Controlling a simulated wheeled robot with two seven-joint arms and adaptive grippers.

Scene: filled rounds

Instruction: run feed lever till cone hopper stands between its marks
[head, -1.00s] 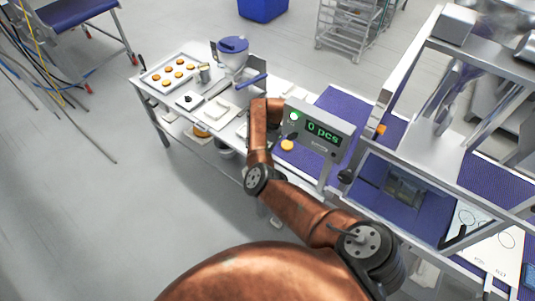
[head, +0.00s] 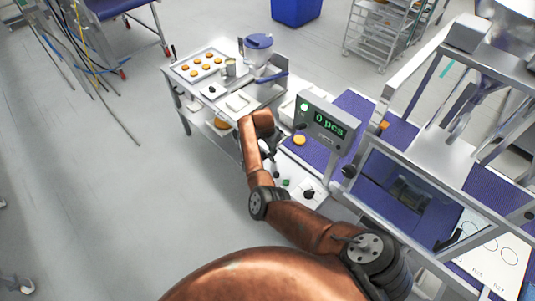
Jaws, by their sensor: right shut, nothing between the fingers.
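My right gripper (head: 273,158), small and dark, is partly hidden behind my copper forearm. It is shut and empty, at the near edge of the conveyor. Just below it in the picture is a pale control panel (head: 293,187) with green buttons and a black knob (head: 309,194), possibly the feed lever; the gripper appears apart from this knob. A shiny steel vessel (head: 512,12) at the top right, cut by the frame, may be the cone hopper. Its marks cannot be made out. My left gripper is out of view.
A display (head: 326,122) reads "0 pcs" above the purple belt (head: 352,103), where one round (head: 299,140) lies. A tray of rounds (head: 185,70) and a blue-lidded container (head: 258,43) stand on the back table. A steel frame (head: 400,75) fills the right.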

